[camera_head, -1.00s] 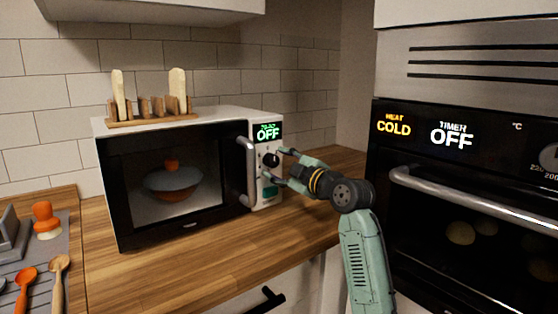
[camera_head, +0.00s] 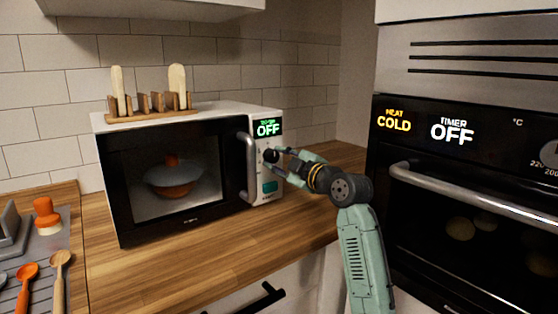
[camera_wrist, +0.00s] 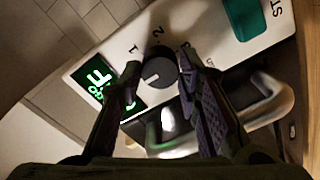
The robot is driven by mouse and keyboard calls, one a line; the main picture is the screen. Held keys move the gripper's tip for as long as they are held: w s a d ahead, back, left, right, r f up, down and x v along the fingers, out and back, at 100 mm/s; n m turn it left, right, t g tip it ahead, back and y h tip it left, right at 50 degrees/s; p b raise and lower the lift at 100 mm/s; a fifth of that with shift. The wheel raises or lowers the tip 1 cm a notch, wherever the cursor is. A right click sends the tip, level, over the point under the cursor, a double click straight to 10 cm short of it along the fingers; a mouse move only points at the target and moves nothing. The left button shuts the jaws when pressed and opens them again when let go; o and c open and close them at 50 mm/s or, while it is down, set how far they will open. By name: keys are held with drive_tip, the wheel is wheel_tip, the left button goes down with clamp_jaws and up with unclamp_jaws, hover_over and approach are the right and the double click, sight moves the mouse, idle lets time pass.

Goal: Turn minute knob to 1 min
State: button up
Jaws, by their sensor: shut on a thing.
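The white microwave (camera_head: 262,190) stands on the wooden counter, door shut. Its green display (camera_head: 267,128) reads OFF. The round black minute knob (camera_head: 271,155) sits on the control panel below the display. In the wrist view the knob (camera_wrist: 158,70) has a pale pointer line, with small printed marks around it. My gripper (camera_head: 276,161) is at the knob, with one finger on each side, shut on it. In the wrist view the gripper's fingers (camera_wrist: 158,76) flank the knob. The finger contact is partly hidden in the head view.
The microwave's door handle (camera_head: 247,168) stands out just left of the panel. A green button (camera_wrist: 248,14) lies beyond the knob in the wrist view. An oven (camera_head: 470,180) stands at the right. A wooden rack (camera_head: 155,117) rests on the microwave. The counter (camera_head: 190,258) in front is clear.

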drive_tip(key=shift+c, duration=0.6)
drive_tip(key=shift+a+m, duration=0.1)
drive_tip(key=shift+m, duration=0.2)
drive_tip(key=m, duration=0.4)
drive_tip(key=shift+p, duration=0.3)
drive_tip(key=m+p, duration=0.2)
drive_tip(key=m, duration=0.5)
drive_tip(key=o, duration=1.1)
drive_tip(key=shift+o, duration=0.2)
